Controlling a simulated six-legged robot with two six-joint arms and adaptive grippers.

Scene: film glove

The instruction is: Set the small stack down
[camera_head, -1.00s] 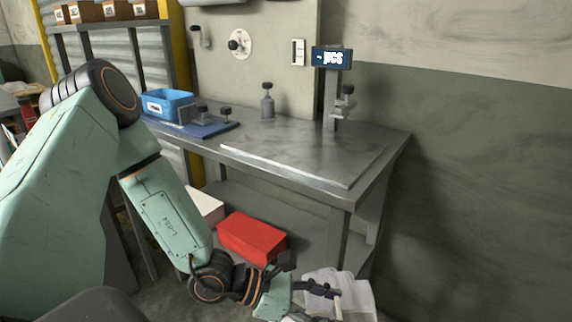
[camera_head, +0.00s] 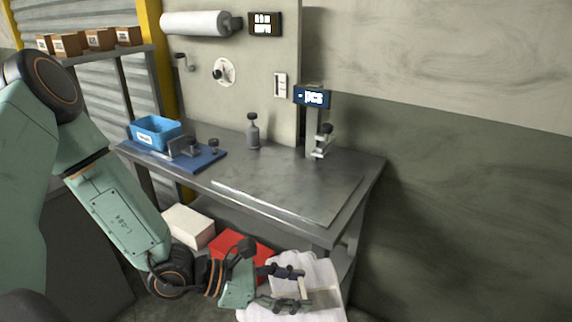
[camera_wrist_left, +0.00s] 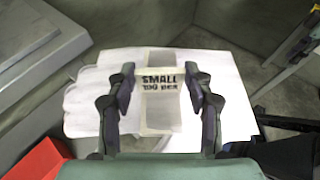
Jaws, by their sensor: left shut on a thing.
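The small stack (camera_head: 318,276) is a pile of white film gloves with a paper band. In the left wrist view the band (camera_wrist_left: 160,84) reads "SMALL" and "100 pcs", and glove fingers (camera_wrist_left: 88,98) spread to the left. My left gripper (camera_head: 298,288) is shut on the stack, its fingers (camera_wrist_left: 161,95) on either side of the band. It holds the stack low in front of the metal table (camera_head: 290,190), below the tabletop. My right gripper is in neither view.
The tabletop's front middle is clear. A blue mat (camera_head: 190,163) with a blue bin (camera_head: 155,132) and a fixture (camera_head: 183,147) lies at its left. A red box (camera_head: 226,243) and a white box (camera_head: 188,226) sit below.

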